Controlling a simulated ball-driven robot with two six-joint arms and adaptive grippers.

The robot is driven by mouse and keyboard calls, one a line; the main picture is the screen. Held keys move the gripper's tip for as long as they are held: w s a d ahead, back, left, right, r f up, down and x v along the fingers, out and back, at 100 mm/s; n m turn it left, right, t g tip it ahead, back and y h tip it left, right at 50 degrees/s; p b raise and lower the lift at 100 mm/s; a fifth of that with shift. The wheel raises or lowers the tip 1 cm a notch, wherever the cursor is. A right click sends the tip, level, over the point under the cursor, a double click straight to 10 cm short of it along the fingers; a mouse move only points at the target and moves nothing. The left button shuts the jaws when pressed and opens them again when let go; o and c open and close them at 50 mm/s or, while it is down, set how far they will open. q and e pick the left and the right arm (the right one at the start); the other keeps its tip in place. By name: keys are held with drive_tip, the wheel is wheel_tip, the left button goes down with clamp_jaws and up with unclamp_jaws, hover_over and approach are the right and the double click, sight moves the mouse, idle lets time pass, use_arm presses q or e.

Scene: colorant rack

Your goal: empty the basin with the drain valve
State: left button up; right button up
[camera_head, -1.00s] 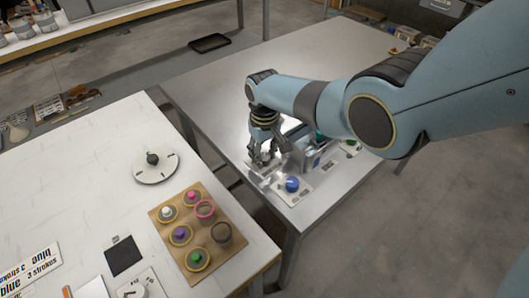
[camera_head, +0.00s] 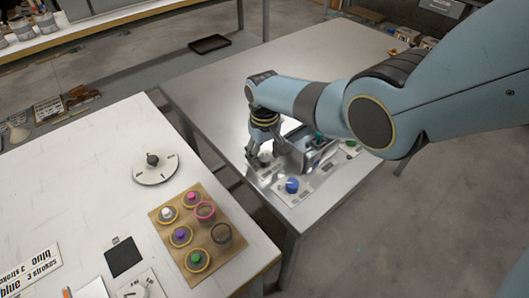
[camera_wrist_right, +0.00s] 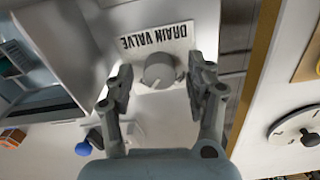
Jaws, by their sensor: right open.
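The drain valve is a round grey knob (camera_wrist_right: 158,70) with a pointer, on a white plate marked DRAIN VALVE (camera_wrist_right: 155,38) in the right wrist view. My right gripper (camera_wrist_right: 160,88) is open, with one finger on each side of the knob and visible gaps between. In the head view my right gripper (camera_head: 260,158) is low over the near corner of the metal table, partly hiding the knob. The metal basin (camera_wrist_right: 45,100) lies left of the plate in the wrist view; my arm partly hides it in the head view. My left gripper is out of view.
A blue knob (camera_head: 292,185) on a white plate sits close to the right gripper. A white table (camera_head: 80,170) at left carries a dial (camera_head: 155,168) and a wooden board (camera_head: 164,231) with several coloured pots. A gap separates the tables.

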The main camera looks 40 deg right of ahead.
sight(265, 157)
drive_tip(key=shift+r, duration=0.15)
wheel_tip(265, 157, up, 12)
idle(0.4)
drive_tip(key=shift+f, duration=0.2)
